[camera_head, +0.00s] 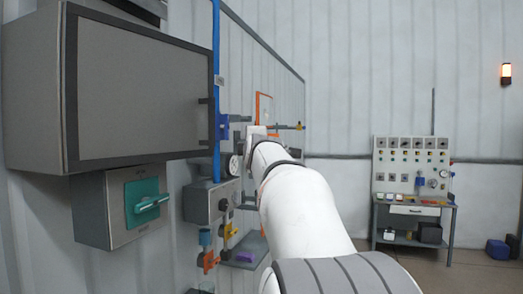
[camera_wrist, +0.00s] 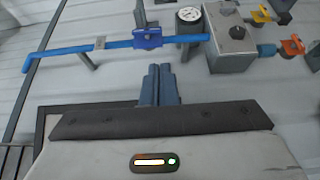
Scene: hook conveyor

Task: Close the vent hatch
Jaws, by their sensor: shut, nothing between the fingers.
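No part is clearly marked as the vent hatch. A large grey box with a flat, dark-edged front door (camera_head: 140,92) hangs on the wall at the upper left in the head view, with a dark handle (camera_head: 206,115) on its right edge. In the head view my arm hides the fingertips.
A blue valve (camera_wrist: 147,38), a gauge (camera_wrist: 189,15) and a grey valve box (camera_wrist: 232,46) are on the wall. A teal rotary switch (camera_head: 145,202) is under the large box. A workbench with a control panel (camera_head: 409,157) stands at the far right. Open floor lies before it.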

